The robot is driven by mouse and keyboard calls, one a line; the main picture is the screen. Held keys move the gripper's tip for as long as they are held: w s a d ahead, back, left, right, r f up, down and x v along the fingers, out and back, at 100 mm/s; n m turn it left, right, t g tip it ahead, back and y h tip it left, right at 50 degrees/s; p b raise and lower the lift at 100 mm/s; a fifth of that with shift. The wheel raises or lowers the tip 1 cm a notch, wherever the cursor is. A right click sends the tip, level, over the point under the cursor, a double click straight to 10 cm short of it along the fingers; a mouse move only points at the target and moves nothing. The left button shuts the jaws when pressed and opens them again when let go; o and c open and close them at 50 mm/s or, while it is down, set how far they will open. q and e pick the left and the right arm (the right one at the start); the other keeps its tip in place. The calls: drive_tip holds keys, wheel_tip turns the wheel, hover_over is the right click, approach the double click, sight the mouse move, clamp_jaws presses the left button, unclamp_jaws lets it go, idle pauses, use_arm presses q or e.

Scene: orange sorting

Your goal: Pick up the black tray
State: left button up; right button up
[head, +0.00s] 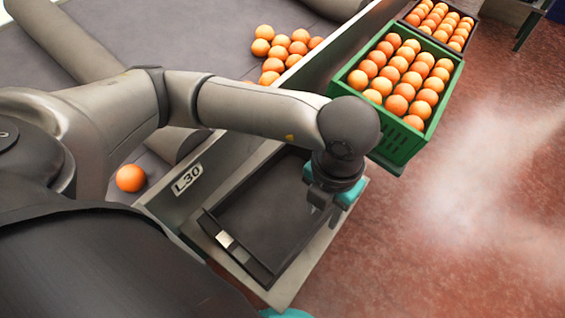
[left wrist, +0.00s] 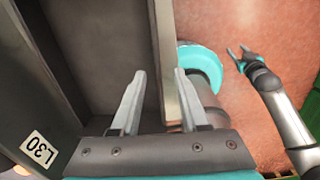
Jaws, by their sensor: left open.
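The black tray (head: 275,222) lies flat and looks empty on a pale ledge beside the conveyor. My left gripper (head: 322,207) points down at the tray's right side. In the left wrist view its two fingers (left wrist: 157,100) are apart with nothing held. The tray (left wrist: 108,50) shows beyond the left finger, and its rim runs up the picture between the fingers. I cannot tell whether the fingers straddle the rim. My right gripper (left wrist: 238,52) shows in the left wrist view, apart from the tray, with its fingers spread and empty.
A green crate (head: 386,142) full of oranges stands just beyond the tray, with a dark crate (head: 428,37) of oranges farther back. Loose oranges (head: 281,47) lie on the conveyor, and one orange (head: 130,178) is near the L30 sign (head: 187,180). Red floor is open at right.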

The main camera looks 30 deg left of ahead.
sight(318, 223)
use_arm(q)
drive_tip(key=shift+s+a+f+b, duration=0.15)
drive_tip(key=shift+f+b, duration=0.6)
drive_tip(key=shift+f, duration=1.35)
drive_tip(key=shift+f+b, duration=0.4)
drive_tip(key=shift+f, duration=0.75)
use_arm(e)
drive_tip(key=w+a+r, duration=0.1)
drive_tip(key=w, duration=0.1)
drive_tip(key=w+a+r, duration=0.1)
drive_tip(key=a, duration=0.1)
drive_tip(key=shift+w+r, duration=0.2)
drive_tip(key=shift+w, duration=0.15)
use_arm(q)
clamp_jaws()
